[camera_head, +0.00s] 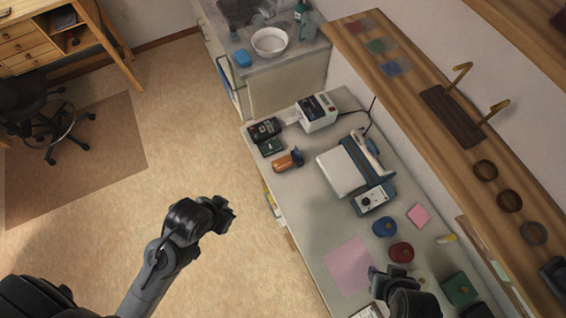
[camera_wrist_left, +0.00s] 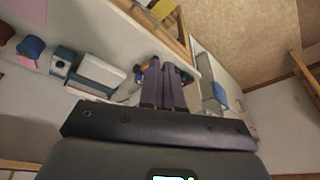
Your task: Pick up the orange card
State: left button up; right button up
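I cannot make out a flat orange card for certain. In the head view, a small orange-brown object (camera_head: 285,163) with a dark end lies on the grey counter (camera_head: 318,215), near its left edge. My left gripper (camera_head: 232,213) is over the floor, left of the counter and apart from it. In the left wrist view its dark fingers (camera_wrist_left: 167,85) lie close together with nothing seen between them, and a bit of orange (camera_wrist_left: 139,78) shows behind them. My right gripper (camera_head: 374,272) is low over the counter's near end, beside the pink sheet (camera_head: 347,262); its fingers are unclear.
A white device with blue base (camera_head: 373,199), a label printer (camera_head: 318,112) and dark handhelds (camera_head: 264,130) stand on the counter. A pink pad (camera_head: 419,215), blue (camera_head: 384,226) and red (camera_head: 401,252) round items lie nearer. A wooden shelf (camera_head: 415,60) overhangs the right.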

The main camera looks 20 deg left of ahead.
pick_arm(q)
jog(key=o, duration=1.5)
